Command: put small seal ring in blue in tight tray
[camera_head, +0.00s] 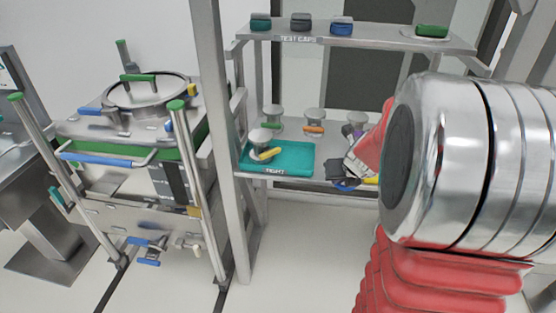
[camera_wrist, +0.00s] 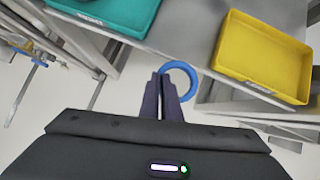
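A small blue seal ring (camera_wrist: 193,79) is at the fingertips of my gripper (camera_wrist: 164,80) in the wrist view. The two dark fingers are close together and look shut on the ring's left side. In the head view my gripper (camera_head: 352,172) is partly hidden by my arm, with a bit of blue at its tip. The teal tray (camera_head: 297,155), marked TIGHT, lies on the lower shelf to the left of my gripper. It also shows at the top of the wrist view (camera_wrist: 125,17), ahead and left of the ring.
A yellow tray (camera_wrist: 262,58) lies to the right in the wrist view. A silver knobbed piece with a yellow part (camera_head: 263,142) stands on the teal tray, with others behind. The upper shelf (camera_head: 350,40) holds several caps. A frame post (camera_head: 225,140) stands left.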

